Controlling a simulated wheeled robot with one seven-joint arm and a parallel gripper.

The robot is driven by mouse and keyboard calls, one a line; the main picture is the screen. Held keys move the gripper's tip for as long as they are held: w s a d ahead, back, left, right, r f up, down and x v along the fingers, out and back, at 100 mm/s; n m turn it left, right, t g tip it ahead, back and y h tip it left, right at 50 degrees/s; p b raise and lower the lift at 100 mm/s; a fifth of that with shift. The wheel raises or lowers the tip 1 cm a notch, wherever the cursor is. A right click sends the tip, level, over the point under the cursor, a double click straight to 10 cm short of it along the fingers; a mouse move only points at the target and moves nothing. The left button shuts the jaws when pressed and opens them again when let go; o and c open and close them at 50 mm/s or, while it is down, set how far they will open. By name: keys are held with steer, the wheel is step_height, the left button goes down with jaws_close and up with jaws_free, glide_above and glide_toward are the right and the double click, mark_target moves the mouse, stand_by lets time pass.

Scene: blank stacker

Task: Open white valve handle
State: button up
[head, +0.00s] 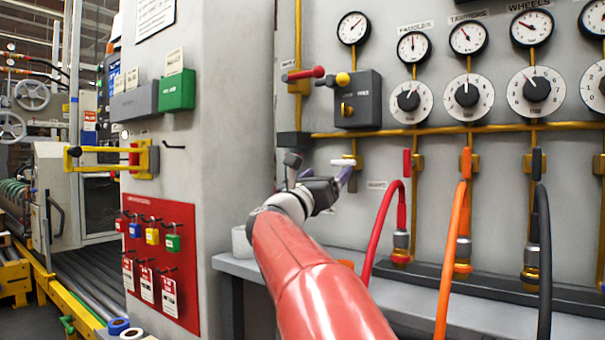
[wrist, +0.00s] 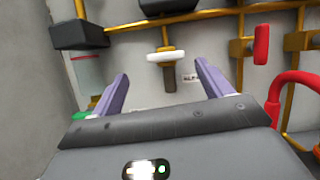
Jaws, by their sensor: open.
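The white valve handle (head: 344,162) is a short white bar on a yellow pipe, below the dark grey box on the panel. In the wrist view the handle (wrist: 166,56) lies crosswise, with a brownish-grey stem below it. My gripper (head: 318,168) is at the end of my red arm, close to the handle in the head view. In the wrist view my gripper (wrist: 160,82) has its two purple fingers wide apart. The handle is ahead of the fingers and between their lines, with nothing held. The exact gap to the handle cannot be told.
A dark grey box (head: 358,99) with a yellow knob sits above the handle. A grey ledge (head: 238,267) runs below. The grey cabinet side (head: 245,130) stands left.

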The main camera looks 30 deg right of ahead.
mark_target(341, 164)
steer(key=shift+d+r+m+g, duration=0.1)
steer(key=shift+d+m+g, duration=0.55)
steer(key=shift+m, duration=0.25)
steer(key=p+x, duration=0.2)
steer(key=x, duration=0.5)
steer(key=shift+r, duration=0.1)
steer(key=shift+a, duration=0.1)
steer(key=shift+c, duration=0.5)
steer(key=c, duration=0.9)
